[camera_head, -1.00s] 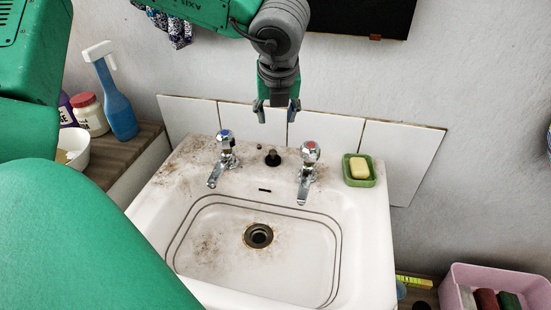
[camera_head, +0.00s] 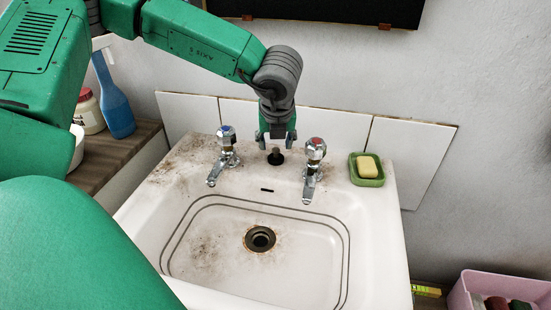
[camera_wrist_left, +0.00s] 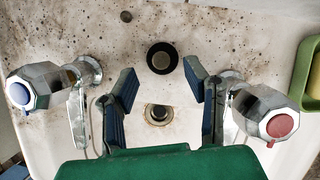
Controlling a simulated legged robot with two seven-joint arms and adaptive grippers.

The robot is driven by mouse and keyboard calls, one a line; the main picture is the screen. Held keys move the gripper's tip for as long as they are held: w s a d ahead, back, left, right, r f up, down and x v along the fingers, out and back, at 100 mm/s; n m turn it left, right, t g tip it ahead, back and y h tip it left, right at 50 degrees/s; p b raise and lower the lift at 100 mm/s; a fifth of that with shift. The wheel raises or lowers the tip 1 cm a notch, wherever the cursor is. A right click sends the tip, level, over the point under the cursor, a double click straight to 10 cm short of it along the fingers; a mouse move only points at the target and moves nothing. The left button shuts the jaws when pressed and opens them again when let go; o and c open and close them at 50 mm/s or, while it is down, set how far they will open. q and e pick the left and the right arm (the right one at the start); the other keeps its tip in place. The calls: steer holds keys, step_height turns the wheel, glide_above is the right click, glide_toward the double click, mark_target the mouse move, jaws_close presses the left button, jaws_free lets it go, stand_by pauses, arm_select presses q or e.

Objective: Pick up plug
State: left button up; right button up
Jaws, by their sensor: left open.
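The black plug (camera_head: 275,157) stands on the back ledge of the sink between the two taps. In the left wrist view the plug (camera_wrist_left: 162,58) shows from above as a dark disc with a lighter round top, a little beyond and between the fingertips. My left gripper (camera_head: 276,142) is open and empty, pointing down just above the plug; its fingers also show in the left wrist view (camera_wrist_left: 160,82). The fingers look apart from the plug. My right gripper is not in view.
The blue-marked tap (camera_head: 224,155) and red-marked tap (camera_head: 313,168) stand close on either side of my left gripper. A green soap dish (camera_head: 367,181) sits to the right. The sink basin (camera_head: 215,262) with its drain (camera_head: 259,239) is empty. Tiles (camera_head: 330,132) stand behind.

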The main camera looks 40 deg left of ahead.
mark_target(275, 150)
arm_select(q)
steer(key=b+x, duration=0.1)
steer(key=x, duration=0.3)
steer(key=shift+w+f, duration=0.1)
steer(key=shift+f, duration=0.05)
steer(key=shift+d, duration=0.1)
jaws_close()
